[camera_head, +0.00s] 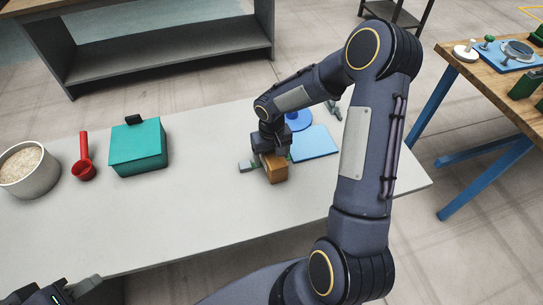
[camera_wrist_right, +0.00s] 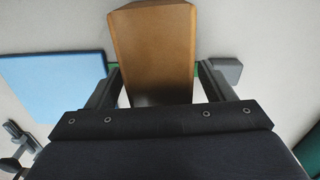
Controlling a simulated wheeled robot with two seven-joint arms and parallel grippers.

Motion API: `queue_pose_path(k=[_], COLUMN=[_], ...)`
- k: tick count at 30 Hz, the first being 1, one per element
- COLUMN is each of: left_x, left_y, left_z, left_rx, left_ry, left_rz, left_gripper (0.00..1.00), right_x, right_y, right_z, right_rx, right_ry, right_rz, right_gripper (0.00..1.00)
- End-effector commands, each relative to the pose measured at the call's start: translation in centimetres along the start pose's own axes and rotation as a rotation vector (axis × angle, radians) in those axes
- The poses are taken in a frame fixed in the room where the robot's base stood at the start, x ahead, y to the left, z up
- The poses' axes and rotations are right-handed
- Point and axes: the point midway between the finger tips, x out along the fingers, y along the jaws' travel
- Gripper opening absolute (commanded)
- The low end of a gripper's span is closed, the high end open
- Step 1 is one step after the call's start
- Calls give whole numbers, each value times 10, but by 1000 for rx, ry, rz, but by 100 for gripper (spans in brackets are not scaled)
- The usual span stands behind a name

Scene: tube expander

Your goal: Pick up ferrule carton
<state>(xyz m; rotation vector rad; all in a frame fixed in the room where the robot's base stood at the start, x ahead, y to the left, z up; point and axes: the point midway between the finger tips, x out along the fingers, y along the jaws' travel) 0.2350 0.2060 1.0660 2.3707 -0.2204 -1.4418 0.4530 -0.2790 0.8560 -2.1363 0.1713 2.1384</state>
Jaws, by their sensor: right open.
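A brown box (camera_head: 276,170), which looks like the ferrule carton, sits on the grey table under my right gripper (camera_head: 268,152). In the right wrist view the carton (camera_wrist_right: 152,45) lies between the two spread fingers of my right gripper (camera_wrist_right: 157,80). Gaps show on both sides, and the near end of the carton is in shadow by the palm. My left gripper (camera_head: 62,292) is only partly in view at the lower left edge, far from the carton, and its fingers are unclear.
A blue sheet (camera_head: 314,143) and a small grey block (camera_head: 245,167) lie close beside the carton. A teal box (camera_head: 138,148), a red scoop (camera_head: 84,160) and a white bowl (camera_head: 30,170) stand further left. The table's front middle (camera_head: 180,220) is clear.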

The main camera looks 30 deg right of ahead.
Motion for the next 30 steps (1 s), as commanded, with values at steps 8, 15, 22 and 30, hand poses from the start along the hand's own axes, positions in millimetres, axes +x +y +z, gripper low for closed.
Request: queue_pose_path(k=[8,15,22,30], left_x=[0,0,0,0], left_y=[0,0,0,0], left_z=[0,0,0,0], left_rx=[0,0,0,0], left_ry=[0,0,0,0], left_rz=[0,0,0,0], left_gripper=[36,36,36,36], right_x=[4,4,4,2], right_y=[0,0,0,0], right_z=[0,0,0,-1], right_rx=[0,0,0,0], right_ry=[1,1,1,3], right_rz=[-1,-1,-1,-1], right_gripper=[75,44,14,12])
